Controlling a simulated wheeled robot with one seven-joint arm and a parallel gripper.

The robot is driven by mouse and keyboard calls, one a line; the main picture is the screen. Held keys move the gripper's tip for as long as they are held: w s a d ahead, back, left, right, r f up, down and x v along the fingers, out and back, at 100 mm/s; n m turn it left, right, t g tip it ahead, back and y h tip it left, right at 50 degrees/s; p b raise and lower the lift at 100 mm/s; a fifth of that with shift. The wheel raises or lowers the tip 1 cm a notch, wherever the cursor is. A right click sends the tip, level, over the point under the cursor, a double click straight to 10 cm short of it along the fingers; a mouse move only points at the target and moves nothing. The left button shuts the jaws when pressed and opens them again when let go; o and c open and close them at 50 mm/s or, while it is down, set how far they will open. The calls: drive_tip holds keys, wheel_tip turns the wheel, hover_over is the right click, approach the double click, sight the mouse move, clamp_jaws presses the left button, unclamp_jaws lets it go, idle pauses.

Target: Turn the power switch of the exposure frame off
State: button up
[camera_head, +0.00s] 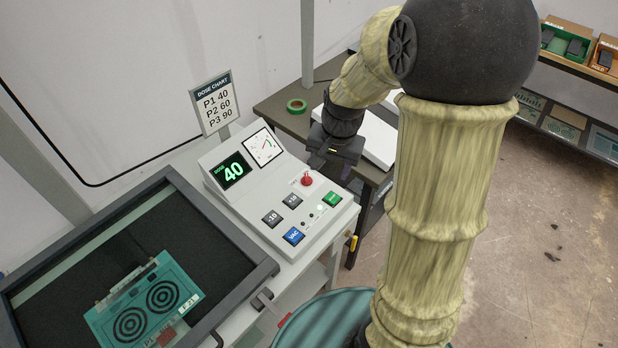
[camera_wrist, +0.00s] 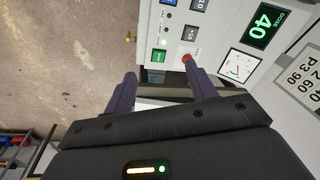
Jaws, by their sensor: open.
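The exposure frame's sloped white console (camera_head: 240,200) stands left of my arm, with its dose display (camera_head: 233,170) showing a green 40. A red round knob (camera_head: 306,181) is on the console, with a label too small to read; it also shows in the wrist view (camera_wrist: 186,58). A small yellow-orange part (camera_head: 352,243) is on the console stand's right side, also in the wrist view (camera_wrist: 128,39). I cannot tell which is the power switch. My gripper (camera_head: 332,166) is open and empty above the console's right back edge. In the wrist view (camera_wrist: 160,75), one finger overlaps the area beside the red knob.
The console carries a green button (camera_head: 332,198), a blue VAC button (camera_head: 293,236), dark +10 and -10 buttons and a gauge (camera_head: 263,147). A dark-framed glass bed (camera_head: 235,235) with a teal plate (camera_head: 180,282) lies left. A dark table (camera_head: 268,108) stands behind.

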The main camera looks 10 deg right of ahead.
sight(307, 176)
drive_tip(key=w+d+f+m+y+b, duration=0.2)
drive_tip(key=w+m, duration=0.4)
drive_tip(key=w, duration=0.3)
drive_tip(key=w+d+f+m+g+y+b, duration=0.1)
drive_tip(key=w+d+f+m+y+b, duration=0.1)
drive_tip(key=w+f+m, duration=0.4)
drive_tip(key=w+d+m+b, duration=0.1)
drive_tip(key=w+d, duration=0.1)
drive_tip(key=w, duration=0.1)
drive_tip(key=shift+w+f+m+b, duration=0.15)
drive_tip(key=shift+f+m+b, duration=0.15)
drive_tip(key=shift+f+b, duration=0.05)
drive_tip(key=shift+d+f, duration=0.1)
drive_tip(key=p+x, duration=0.3)
drive_tip(key=x, duration=1.4)
drive_tip(key=shift+f, duration=0.2)
drive_tip(key=shift+c, duration=0.5)
drive_tip(key=c, duration=0.9)
